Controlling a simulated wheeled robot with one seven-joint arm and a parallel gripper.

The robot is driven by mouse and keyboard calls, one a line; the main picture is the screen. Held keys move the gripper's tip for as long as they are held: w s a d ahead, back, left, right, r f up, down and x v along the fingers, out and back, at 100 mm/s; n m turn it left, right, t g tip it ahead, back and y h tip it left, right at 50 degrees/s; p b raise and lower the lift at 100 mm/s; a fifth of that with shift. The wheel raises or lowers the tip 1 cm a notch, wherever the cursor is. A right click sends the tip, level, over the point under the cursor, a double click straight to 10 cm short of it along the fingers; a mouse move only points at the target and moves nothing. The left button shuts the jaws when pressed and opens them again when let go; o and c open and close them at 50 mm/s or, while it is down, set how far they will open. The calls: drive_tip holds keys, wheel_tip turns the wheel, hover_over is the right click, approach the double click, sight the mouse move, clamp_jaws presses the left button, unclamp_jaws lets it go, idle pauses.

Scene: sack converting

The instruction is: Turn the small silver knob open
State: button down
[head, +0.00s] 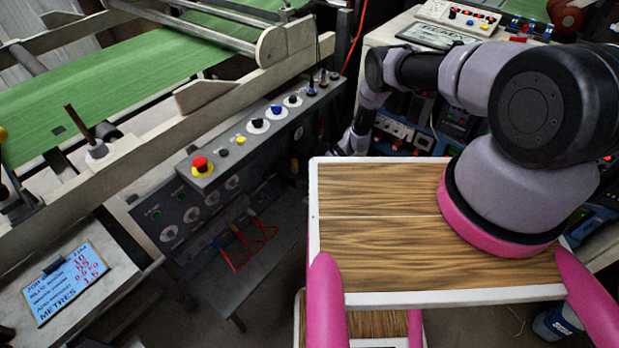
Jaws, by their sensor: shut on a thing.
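My gripper (352,142) is low beyond the far left edge of the wood-grain top, beside the right end of the machine's control panel (212,160). It is small and dark in this view, and its fingertips are hard to make out. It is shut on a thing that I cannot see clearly. I cannot pick out the small silver knob for certain, and how far it is turned does not show.
A red stop button (200,164) and several black and blue knobs line the sloping panel. Green sacking (130,75) runs over the machine. An instrument bench (400,32) stands beyond my arm. A job board (66,283) lies lower left.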

drive_tip(key=shift+w+d+f+g+y, duration=0.1)
drive_tip(key=shift+f+g+y, duration=0.05)
drive_tip(key=shift+g+y, duration=0.4)
drive_tip(key=shift+m, duration=0.3)
drive_tip(key=c, duration=0.8)
unclamp_jaws()
drive_tip(key=shift+o, duration=0.2)
drive_tip(key=shift+w, duration=0.1)
drive_tip(key=v, duration=1)
drive_tip(key=shift+d, duration=0.35)
drive_tip(key=shift+w, duration=0.1)
